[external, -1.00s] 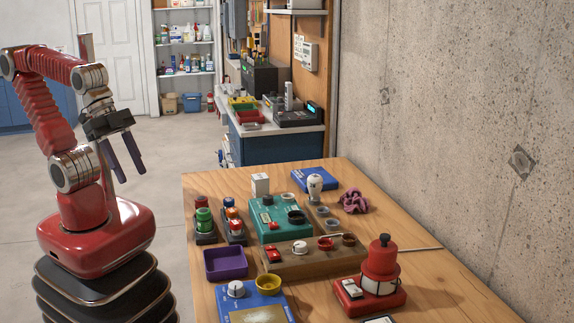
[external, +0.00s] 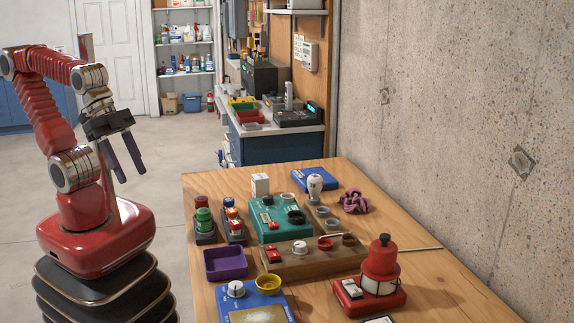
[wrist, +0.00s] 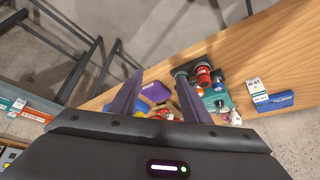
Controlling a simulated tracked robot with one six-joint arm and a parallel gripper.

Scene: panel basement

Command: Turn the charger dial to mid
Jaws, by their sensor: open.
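A blue box (external: 262,312) with a white dial (external: 236,289) on top stands at the near left of the wooden table in the external view; it looks like the charger. The dial has a pointer mark, but its setting is too small to read. A yellow round cup (external: 267,283) is beside the dial. My gripper (external: 132,176) is open and empty, raised left of the table and well apart from the dial. In the wrist view, my gripper (wrist: 160,74) has its fingers spread above the table edge, and the dial cannot be made out there.
A purple tray (external: 226,264) is just behind the blue box. Behind it are a wooden block (external: 285,265) with knobs, a green box (external: 270,228) and battery holders (external: 205,238). A red lamp (external: 380,262) stands at right. The concrete wall bounds the table's right side.

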